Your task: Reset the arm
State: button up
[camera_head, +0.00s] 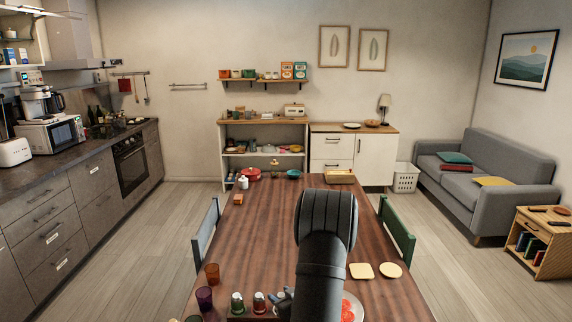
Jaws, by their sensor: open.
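My dark arm (324,255) rises from the bottom centre of the view over the wooden table, with its thick rounded joint (326,215) uppermost. I cannot make out my gripper or its fingers. A small grey-blue shape (283,297) shows just left of the arm, partly hidden by it, and I cannot tell what it is. No object is seen held.
The kitchen counter (75,146) is left, the sofa (490,190) right.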

jog(key=shift+s+d+f, duration=0.5)
jog(key=shift+f, duration=0.1)
jog(key=v, duration=1.1)
jog(key=x, duration=1.3)
jog(key=shift+s+a+f, duration=0.1)
jog(key=shift+s+f, duration=0.05)
jog(key=shift+s, duration=0.05)
jog(key=r, duration=0.2)
jog(key=d+r, duration=0.1)
jog(key=r, duration=0.2)
jog(key=shift+s+r, duration=0.15)
jog(key=shift+s, duration=0.1)
jog(key=s+d+r, duration=0.5)
jog(key=d+r, duration=0.2)
jog(key=d, duration=0.3)
jog(key=w+d+m+t+h, duration=0.1)
jog(key=w+d+m+h, duration=0.4)
jog(key=d+m+h, duration=0.6)
jog(key=shift+d+f+m+h, duration=0.4)
jog(key=shift+d+h, duration=0.45)
jog(key=shift+h, duration=0.55)
